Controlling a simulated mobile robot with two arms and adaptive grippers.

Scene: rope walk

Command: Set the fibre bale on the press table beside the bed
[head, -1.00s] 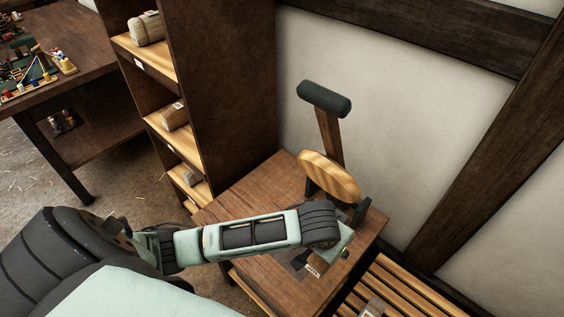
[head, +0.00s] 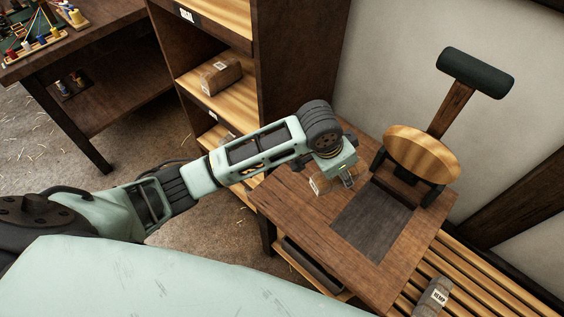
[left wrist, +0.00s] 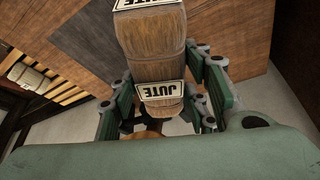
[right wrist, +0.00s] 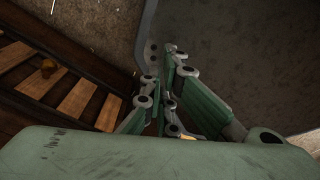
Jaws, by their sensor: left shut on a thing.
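My left gripper (head: 335,172) is shut on a fibre bale (head: 318,186), a brown block over the left part of the press table (head: 290,205). I cannot tell whether the bale touches the tabletop. In the left wrist view the bale (left wrist: 152,55) with JUTE labels sits between the fingers of my left gripper (left wrist: 160,85). The dark, bare bed (head: 370,228) lies to the right of the bale, in front of the press's round wooden plate (head: 422,152). My right gripper (right wrist: 160,78) shows only in the right wrist view, with its fingertips together and empty.
The press lever (head: 455,100) with its dark padded handle rises behind the table. A shelf unit (head: 290,60) stands behind on the left, with another bale (head: 220,77) on it. A slatted bench (head: 490,275) at right holds a HEMP bale (head: 436,296). The table's front is clear.

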